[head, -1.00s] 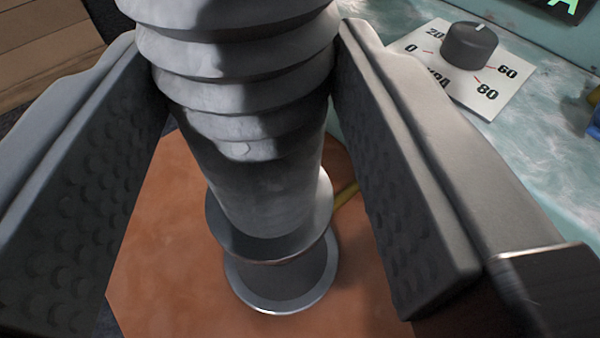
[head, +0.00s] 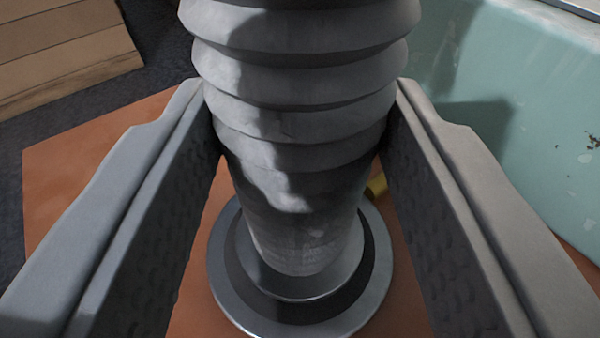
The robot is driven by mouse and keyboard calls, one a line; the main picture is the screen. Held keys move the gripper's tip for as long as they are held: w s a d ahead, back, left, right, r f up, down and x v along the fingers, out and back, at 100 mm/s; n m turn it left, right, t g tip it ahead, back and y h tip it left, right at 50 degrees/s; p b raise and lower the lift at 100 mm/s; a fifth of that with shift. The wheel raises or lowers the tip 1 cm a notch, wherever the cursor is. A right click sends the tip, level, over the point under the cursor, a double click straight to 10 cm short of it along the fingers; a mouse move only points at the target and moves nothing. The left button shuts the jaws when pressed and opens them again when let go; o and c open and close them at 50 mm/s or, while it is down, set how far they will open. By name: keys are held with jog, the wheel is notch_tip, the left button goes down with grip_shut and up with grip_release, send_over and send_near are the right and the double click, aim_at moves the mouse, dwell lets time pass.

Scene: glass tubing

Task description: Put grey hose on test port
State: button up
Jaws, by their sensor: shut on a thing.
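The grey hose (head: 300,110) is a ribbed, corrugated tube with a smooth tapered lower end, seen from above. My gripper (head: 300,120) is shut on it, one finger on each side of the ribs. A round metal piece with a flange (head: 225,285) shows below the hose's end, with a dark ring between its wide outer rim and a smaller inner rim. I cannot tell whether this is the test port or whether the hose end touches it; the hose hides its middle.
An orange-brown surface (head: 75,170) lies beneath. A pale teal panel (head: 520,140) with chipped paint stands at the right. Wooden planks (head: 60,50) are at the upper left beside a dark floor.

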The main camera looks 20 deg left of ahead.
jog(key=o, duration=1.2)
jog(key=shift+f, duration=0.1)
jog(key=shift+s+r, duration=0.2)
jog(key=shift+s, duration=0.05)
jog(key=v, duration=1.1)
jog(key=shift+s, duration=0.3)
